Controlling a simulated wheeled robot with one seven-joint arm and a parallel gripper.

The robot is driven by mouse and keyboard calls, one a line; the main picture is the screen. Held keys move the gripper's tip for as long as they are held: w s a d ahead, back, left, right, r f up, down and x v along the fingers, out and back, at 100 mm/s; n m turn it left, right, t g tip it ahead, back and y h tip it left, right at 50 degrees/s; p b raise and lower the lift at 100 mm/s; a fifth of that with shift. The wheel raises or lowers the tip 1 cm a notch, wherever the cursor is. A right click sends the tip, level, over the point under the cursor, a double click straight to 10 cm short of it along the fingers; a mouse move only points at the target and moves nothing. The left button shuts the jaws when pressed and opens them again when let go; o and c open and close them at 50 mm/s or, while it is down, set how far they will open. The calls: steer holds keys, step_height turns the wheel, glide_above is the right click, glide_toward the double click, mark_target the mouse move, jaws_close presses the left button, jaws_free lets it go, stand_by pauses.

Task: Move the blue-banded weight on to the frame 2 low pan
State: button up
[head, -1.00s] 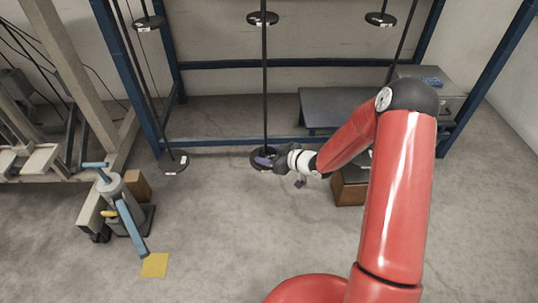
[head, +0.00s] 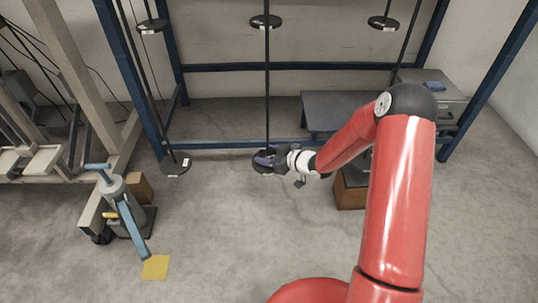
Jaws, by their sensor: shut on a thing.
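My gripper (head: 274,156) reaches in from the right at the foot of the middle rod. It is shut on a small dark weight with a blue-violet band (head: 263,157). The weight is at the middle low pan (head: 264,168), a dark disc hanging on the rod. I cannot tell whether it rests on the pan or is just above it. Another low pan (head: 175,168) hangs at left. My arm covers the area below the right rod. The labels are too small to read, so I cannot tell which frame is number 2.
Upper pans hang on the left (head: 152,26), middle (head: 265,21) and right (head: 383,22) rods within a blue steel frame (head: 235,66). A brown box (head: 349,195) stands under my forearm. A grey bench (head: 340,105) is behind. A grey-blue pump-like device (head: 122,205) stands at left.

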steer(key=shift+f+b, duration=0.35)
steer(key=shift+f, duration=0.05)
stand_by(0.4)
steer(key=o, duration=1)
steer(key=shift+c, duration=0.2)
steer(key=shift+o, duration=1.2)
steer(key=shift+f, duration=0.1)
steer(key=shift+d, duration=0.15)
steer(key=shift+s+d+r+p, duration=0.3)
steer(key=shift+r+p, duration=0.05)
steer(key=shift+p+v, duration=1.25)
steer(key=shift+v, duration=1.65)
